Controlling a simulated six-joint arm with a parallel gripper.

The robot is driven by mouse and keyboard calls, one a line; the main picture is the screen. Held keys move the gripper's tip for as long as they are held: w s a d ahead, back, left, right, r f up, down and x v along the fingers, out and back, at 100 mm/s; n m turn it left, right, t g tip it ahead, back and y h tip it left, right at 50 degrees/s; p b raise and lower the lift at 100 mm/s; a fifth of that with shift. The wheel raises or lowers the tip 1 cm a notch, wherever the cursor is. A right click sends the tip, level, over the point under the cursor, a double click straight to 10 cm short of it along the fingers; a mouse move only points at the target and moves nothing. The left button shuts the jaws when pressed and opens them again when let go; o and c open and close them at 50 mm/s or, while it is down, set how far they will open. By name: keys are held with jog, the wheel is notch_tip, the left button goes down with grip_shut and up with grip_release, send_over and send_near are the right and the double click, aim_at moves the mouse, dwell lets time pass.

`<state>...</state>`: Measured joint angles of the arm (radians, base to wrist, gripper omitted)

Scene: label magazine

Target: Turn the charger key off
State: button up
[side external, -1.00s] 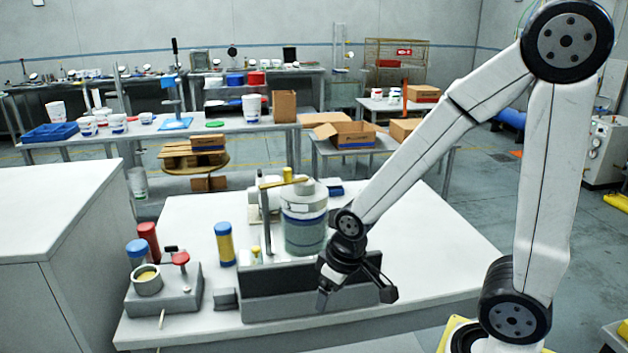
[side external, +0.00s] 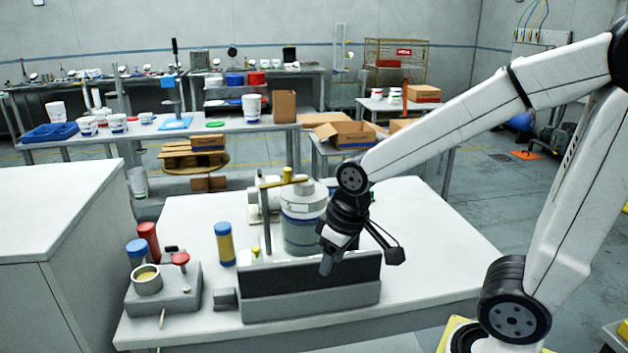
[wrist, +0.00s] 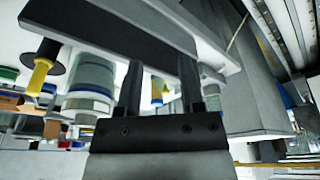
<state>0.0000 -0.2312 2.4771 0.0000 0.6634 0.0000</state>
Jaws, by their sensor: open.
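My gripper (side external: 327,266) hangs over the long grey block with a dark upright panel (side external: 285,295), in front of the big grey jar (side external: 303,225). In the wrist view my gripper (wrist: 160,65) is open, with nothing held between its two dark fingers. No part is clearly marked as the charger key. A red-topped knob (side external: 180,259) stands on a grey base (side external: 183,292) at the left of the table, well apart from my gripper. A yellow bar (side external: 283,181) lies across the top of a grey post by the jar.
A yellow cylinder with a blue cap (side external: 224,243) and a red cylinder (side external: 148,240) stand behind. The right side of the white table (side external: 430,240) is clear.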

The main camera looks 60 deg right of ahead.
jog(key=w+d+m, duration=0.1)
jog(key=d+m, duration=0.1)
jog(key=m, duration=0.3)
jog(key=w+d+r+m+y, duration=0.1)
jog(key=w+d+m, duration=0.1)
jog(key=m, duration=0.3)
jog(key=w+d+r+m, duration=0.1)
jog(key=d+m, duration=0.2)
jog(key=m, duration=0.2)
jog(key=shift+w+m+y, duration=0.3)
jog(key=shift+y, duration=0.1)
jog(key=w+d+f+m+y, duration=0.1)
jog(key=d+f+m, duration=0.4)
jog(key=m, duration=0.6)
jog(key=shift+w+d+t, duration=0.3)
jog(key=shift+w+d, duration=0.55)
jog(key=shift+f, duration=0.1)
jog(key=shift+x, duration=3.85)
